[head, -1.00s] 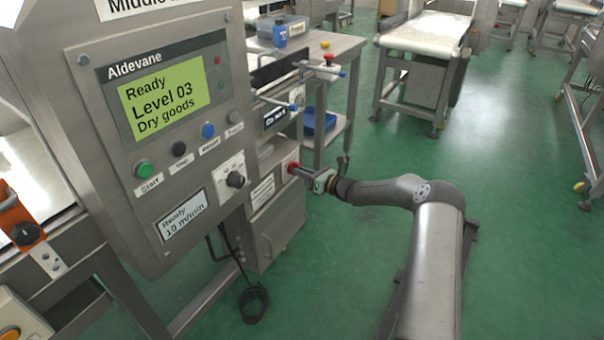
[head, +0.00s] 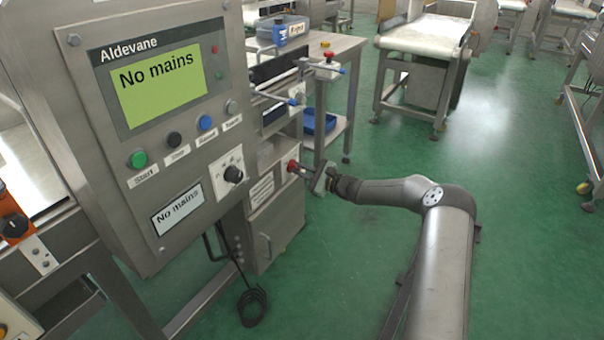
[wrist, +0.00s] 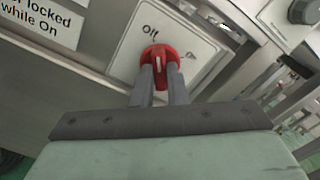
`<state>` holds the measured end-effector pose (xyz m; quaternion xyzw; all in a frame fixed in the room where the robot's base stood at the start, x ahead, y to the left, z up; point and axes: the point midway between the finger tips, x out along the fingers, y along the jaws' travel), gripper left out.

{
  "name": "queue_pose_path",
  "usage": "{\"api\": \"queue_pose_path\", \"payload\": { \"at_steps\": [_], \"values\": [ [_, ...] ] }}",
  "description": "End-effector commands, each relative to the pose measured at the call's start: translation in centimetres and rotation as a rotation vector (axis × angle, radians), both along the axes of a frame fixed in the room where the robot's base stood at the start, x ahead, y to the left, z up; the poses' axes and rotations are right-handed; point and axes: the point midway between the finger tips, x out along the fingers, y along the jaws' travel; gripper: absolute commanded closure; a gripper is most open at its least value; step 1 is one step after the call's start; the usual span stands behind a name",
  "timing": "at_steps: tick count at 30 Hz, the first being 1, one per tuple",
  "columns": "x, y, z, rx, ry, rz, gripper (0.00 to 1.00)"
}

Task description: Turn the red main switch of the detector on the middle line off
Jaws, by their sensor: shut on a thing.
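The red main switch (head: 292,166) sits on the side of the detector's lower cabinet (head: 275,225). In the wrist view the red knob (wrist: 160,60) is on a pale plate (wrist: 185,35) marked "Off", with its white mark pointing roughly up in the picture. My gripper (head: 306,173) reaches it from the right, and its two fingers (wrist: 162,85) are shut on the knob's grip. The detector's screen (head: 160,85) reads "No mains", and the small lower display (head: 178,212) reads the same.
The panel carries a green Start button (head: 137,159), other buttons and a dial (head: 233,174). A side table (head: 335,50) with a blue bottle stands behind. A cable (head: 252,305) hangs to the floor. Green floor is open to the right.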

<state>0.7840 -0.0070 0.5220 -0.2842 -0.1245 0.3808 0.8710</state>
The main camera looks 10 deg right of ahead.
Motion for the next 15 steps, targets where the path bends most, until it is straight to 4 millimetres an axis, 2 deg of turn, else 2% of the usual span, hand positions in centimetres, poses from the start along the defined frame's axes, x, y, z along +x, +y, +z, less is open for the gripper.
{"api": "queue_pose_path", "payload": {
  "at_steps": [15],
  "values": [
    [-0.03,-0.09,-0.21,-0.114,-0.119,-0.001,1.0]
  ]
}}
